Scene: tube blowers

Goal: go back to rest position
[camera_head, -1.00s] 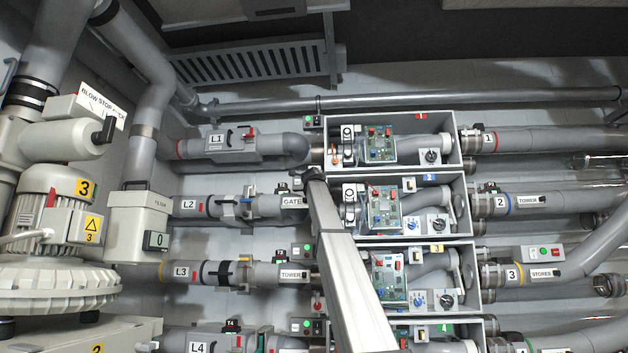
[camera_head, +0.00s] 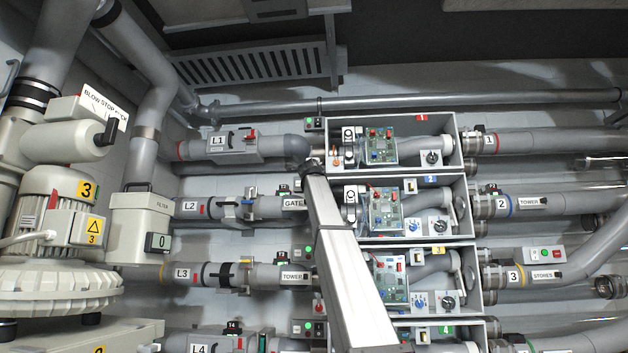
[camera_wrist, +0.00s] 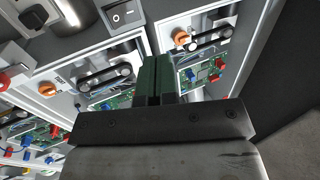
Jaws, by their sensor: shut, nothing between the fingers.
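My gripper (camera_wrist: 156,82) shows in the wrist view with its two dark green fingers pressed together and nothing between them. It points toward the front of the control boxes, with green circuit boards (camera_wrist: 118,101) and orange knobs (camera_wrist: 47,89) around the fingertips. I cannot tell whether the fingers touch anything. In the head view my grey arm rises from the bottom centre to beside the upper open boxes, and the gripper itself cannot be made out clearly there.
Open boxes 1 (camera_head: 421,118), 2 (camera_head: 431,180) and 3 (camera_head: 438,240) stand stacked right of my arm. Pipes L1 (camera_head: 270,146) to L4 run in from the left. A blower (camera_head: 55,230) and filter (camera_head: 140,225) stand at far left.

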